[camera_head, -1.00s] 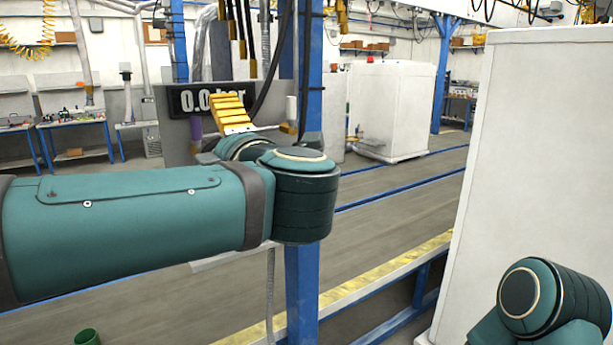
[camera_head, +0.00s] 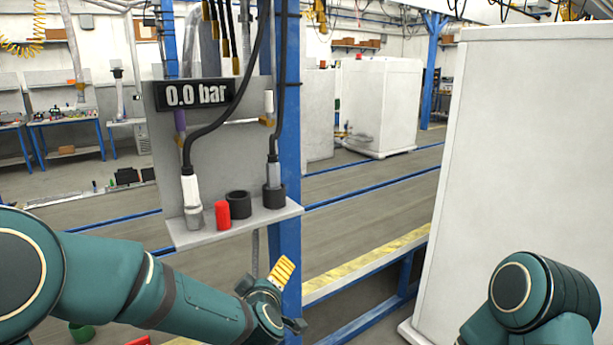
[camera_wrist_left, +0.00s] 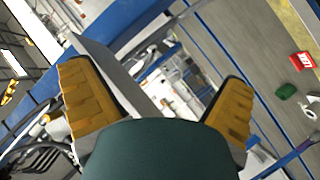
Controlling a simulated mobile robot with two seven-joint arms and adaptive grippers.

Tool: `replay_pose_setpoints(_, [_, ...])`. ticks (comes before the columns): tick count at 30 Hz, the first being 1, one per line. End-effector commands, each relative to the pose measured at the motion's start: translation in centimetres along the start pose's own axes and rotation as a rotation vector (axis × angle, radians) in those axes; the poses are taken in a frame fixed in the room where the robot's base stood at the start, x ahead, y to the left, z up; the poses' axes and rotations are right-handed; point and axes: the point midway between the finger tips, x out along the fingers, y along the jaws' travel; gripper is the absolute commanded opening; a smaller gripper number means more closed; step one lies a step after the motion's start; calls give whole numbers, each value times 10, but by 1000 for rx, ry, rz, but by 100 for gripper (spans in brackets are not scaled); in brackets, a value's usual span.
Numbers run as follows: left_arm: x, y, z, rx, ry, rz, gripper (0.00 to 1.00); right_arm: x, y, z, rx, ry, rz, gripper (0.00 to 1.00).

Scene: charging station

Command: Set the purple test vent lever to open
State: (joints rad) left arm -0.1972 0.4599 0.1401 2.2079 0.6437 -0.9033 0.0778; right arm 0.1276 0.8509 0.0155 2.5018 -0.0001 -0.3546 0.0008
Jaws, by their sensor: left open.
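The purple test vent lever (camera_head: 179,120) is on the grey panel, just below the left end of the "0.0 bar" display (camera_head: 199,94). It looks roughly upright; its upper end is hidden by the display and a black hose passes close by. I cannot tell its setting. My left gripper (camera_head: 284,271) is well below and right of the lever, under the panel's shelf, in front of the blue post. In the left wrist view its two yellow fingers (camera_wrist_left: 160,100) are spread apart with nothing between them. My right arm shows at lower right, its gripper out of frame.
A white-handled lever (camera_head: 268,102) is on the panel's right side. The shelf (camera_head: 240,228) holds a white hose connector (camera_head: 191,190), a red cylinder (camera_head: 222,214), a black ring (camera_head: 238,204) and a grey connector (camera_head: 274,175). A large white cabinet (camera_head: 535,160) stands at right.

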Motion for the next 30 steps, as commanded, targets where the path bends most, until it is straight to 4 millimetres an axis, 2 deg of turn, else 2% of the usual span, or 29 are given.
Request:
replay_pose_setpoints(1, [6,-30,25,53,-81,-32,100,0,0,0,0,0,0,51])
replay_pose_setpoints(4, [6,-80,72,151,-249,-71,100,0,0,0,0,0,0,51])
replay_pose_setpoints(7, [-6,-131,118,232,-427,-111,100,0,0,0,0,0,0,51])
replay_pose_setpoints(12, [-51,-212,185,337,-741,-165,100,0,0,0,0,0,0,51])
replay_pose_setpoints(15, [-83,-247,214,374,-902,-184,100,0,0,0,0,0,0,51])
replay_pose_setpoints(18, [-111,-270,233,395,-1024,-192,100,0,0,0,0,0,0,51])
replay_pose_setpoints(21, [-129,-282,243,407,-1097,-195,100,0,0,0,0,0,0,51])
replay_pose_setpoints(24, [-136,-287,247,412,-1129,-195,100,0,0,0,0,0,0,51])
replay_pose_setpoints(30, [-137,-287,247,413,-1130,-195,100,0,0,0,0,0,0,51])
